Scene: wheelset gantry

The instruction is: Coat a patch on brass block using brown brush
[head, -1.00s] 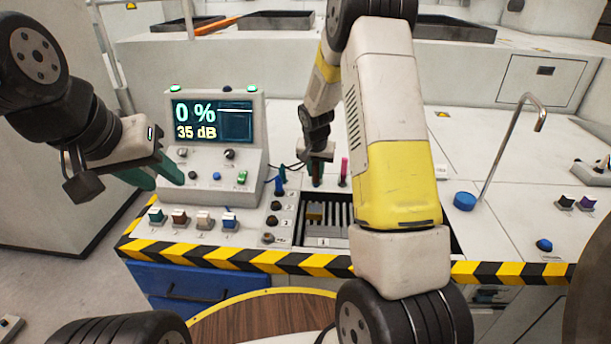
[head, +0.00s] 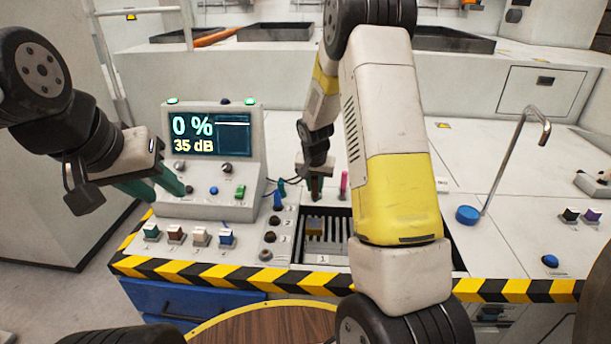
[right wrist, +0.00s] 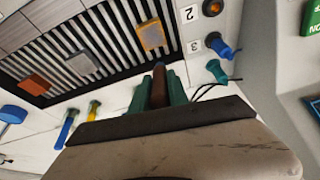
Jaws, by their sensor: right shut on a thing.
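My right gripper (right wrist: 160,88) is shut on the brown brush (right wrist: 159,84); its brown handle shows between the green fingers in the right wrist view. In the head view my right gripper (head: 315,186) is at the back edge of the slotted tray, and the brush's tip is hidden. The brass block (right wrist: 152,36) is a small yellowish block on the dark slats, apart from the gripper; it also shows in the head view (head: 314,224). My left gripper (head: 155,188) is empty, its green fingers apart, left of the display console.
The slotted tray (right wrist: 112,42) also holds a grey block (right wrist: 82,65) and an orange-brown block (right wrist: 36,84). Blue (right wrist: 67,126) and yellow (right wrist: 93,109) handles stand beside it. A console (head: 212,150) reads 0 % and 35 dB. A tap (head: 520,150) stands right.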

